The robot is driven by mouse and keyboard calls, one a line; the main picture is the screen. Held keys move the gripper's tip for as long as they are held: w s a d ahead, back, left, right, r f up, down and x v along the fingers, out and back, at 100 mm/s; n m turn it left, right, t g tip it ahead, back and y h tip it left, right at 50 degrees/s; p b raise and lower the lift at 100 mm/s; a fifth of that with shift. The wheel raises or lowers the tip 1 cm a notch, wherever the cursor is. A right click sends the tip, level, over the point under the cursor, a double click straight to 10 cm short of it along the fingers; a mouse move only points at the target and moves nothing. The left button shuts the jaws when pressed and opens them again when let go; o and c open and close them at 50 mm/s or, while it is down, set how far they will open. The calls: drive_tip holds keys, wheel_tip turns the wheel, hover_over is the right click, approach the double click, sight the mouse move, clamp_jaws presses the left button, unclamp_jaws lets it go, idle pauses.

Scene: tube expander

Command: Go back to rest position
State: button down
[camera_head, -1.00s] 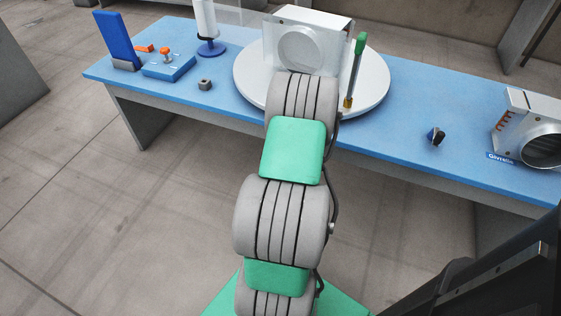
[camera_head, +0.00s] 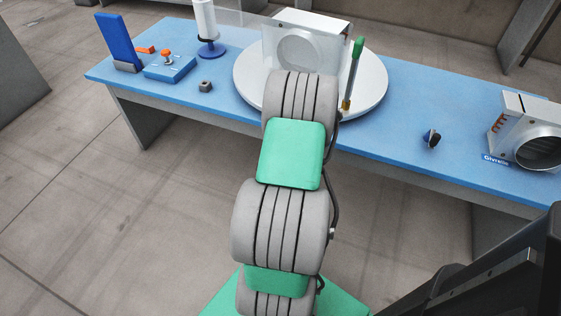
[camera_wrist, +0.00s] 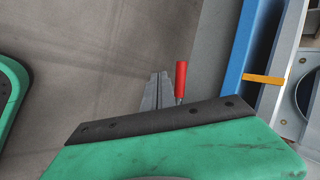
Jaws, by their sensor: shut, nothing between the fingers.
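My gripper (camera_wrist: 159,92) shows in the wrist view as two grey fingers pressed together, with nothing between them. It is over the grey floor, left of the blue table edge (camera_wrist: 242,45). A red handle with a thin metal end (camera_wrist: 181,78) shows just right of the fingers; whether it touches them I cannot tell. In the head view my grey and green arm reaches up the middle toward the table and hides its own end, so the gripper does not show there.
The blue table (camera_head: 410,110) holds a white round plate (camera_head: 372,90) with a clear panel, metal housing (camera_head: 320,28) and green-handled tool (camera_head: 353,72). A blower-like unit (camera_head: 540,145), small dark part (camera_head: 431,138) and blue fixture (camera_head: 170,68) stand around it. Floor at front left is clear.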

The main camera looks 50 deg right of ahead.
drive_tip(key=s+a+r+p, duration=0.2)
drive_tip(key=s+a+r, duration=0.1)
drive_tip(key=a+r, duration=0.3)
drive_tip(key=w+a+r+n+y+p, duration=0.1)
drive_tip(key=w+a+r+n+p, duration=0.3)
drive_tip(key=r, duration=0.3)
drive_tip(key=w+a+r+n+y+p, duration=0.1)
drive_tip(key=w+a+r+n, duration=0.2)
drive_tip(key=a+r+n, duration=0.3)
drive_tip(key=w+a+r+n+y+p, duration=0.2)
drive_tip(key=w+a+r+n+p, duration=0.15)
drive_tip(key=a+r, duration=0.35)
drive_tip(key=s+a+r+n+g+y+p, duration=0.1)
drive_tip(key=s+a+r+n+g+p, duration=0.2)
drive_tip(key=a+r+n, duration=1)
drive_tip(key=s+a+r+p, duration=0.2)
drive_tip(key=s+a+r, duration=0.1)
drive_tip(key=s, duration=0.1)
drive_tip(key=shift+s+r, duration=0.1)
drive_tip(key=shift+s, duration=0.05)
